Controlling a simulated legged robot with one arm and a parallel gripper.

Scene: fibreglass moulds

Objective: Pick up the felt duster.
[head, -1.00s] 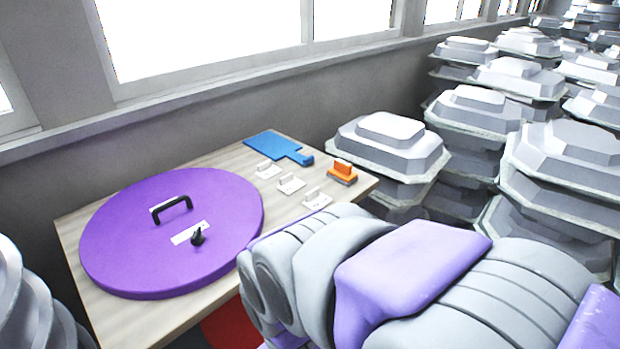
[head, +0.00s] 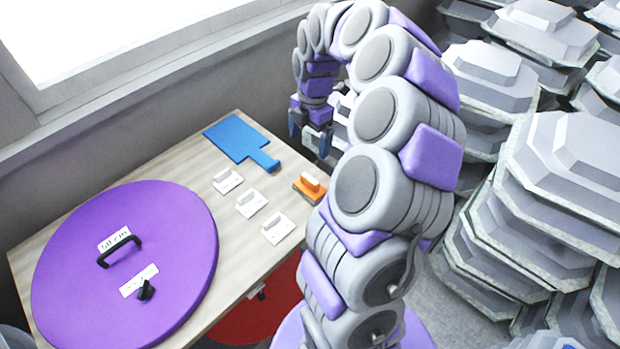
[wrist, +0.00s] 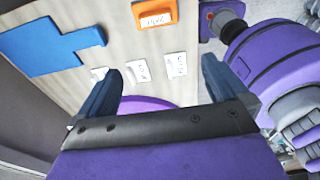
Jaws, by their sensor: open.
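The orange block with a raised handle (head: 309,187), which looks like the felt duster, sits on the right edge of the wooden table. In the wrist view the orange block (wrist: 155,13) is at the top middle with a white label on it. My gripper (head: 309,137) points down above the table's far right side, beyond the orange block, apart from it and empty. In the wrist view my gripper (wrist: 160,68) shows two blue-grey fingers spread wide with nothing between them. My arm passes close to the right of the block in the head view.
Several white handled pieces (head: 251,203) lie left of the orange block. A blue paddle-shaped board (head: 240,142) lies behind them. A large purple disc (head: 125,270) covers the table's left part. Stacked grey moulds (head: 560,190) stand on the right; a wall and window are behind.

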